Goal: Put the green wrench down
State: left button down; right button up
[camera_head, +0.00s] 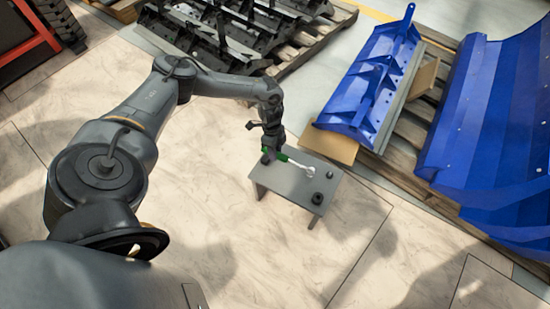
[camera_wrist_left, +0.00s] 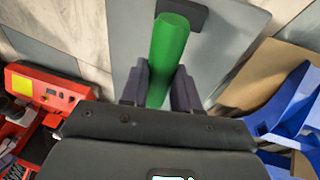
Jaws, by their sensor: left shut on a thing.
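The wrench has a green handle and a silver head (camera_head: 303,168). My left gripper (camera_head: 268,154) is shut on the green handle, over the left part of a small grey table (camera_head: 285,182). In the left wrist view the green handle (camera_wrist_left: 169,48) stands between the two dark fingers (camera_wrist_left: 160,88), with the grey tabletop (camera_wrist_left: 225,40) behind it. The silver head is not seen in the wrist view. I cannot tell whether the wrench touches the table. My right gripper is not in view.
A black round part (camera_head: 317,198) and a smaller dark piece (camera_head: 329,174) sit on the table's right side. Blue metal parts (camera_head: 375,75) lie on pallets at the right. Black parts (camera_head: 245,30) lie on a pallet at the back. The floor in front is clear.

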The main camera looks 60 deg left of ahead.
pick_arm(q)
notch_tip(320, 180, down, 4)
jog(key=b, duration=0.3)
jog(key=c, duration=1.3)
grip_release()
jog(key=shift+f, duration=0.1)
jog(key=o, duration=0.5)
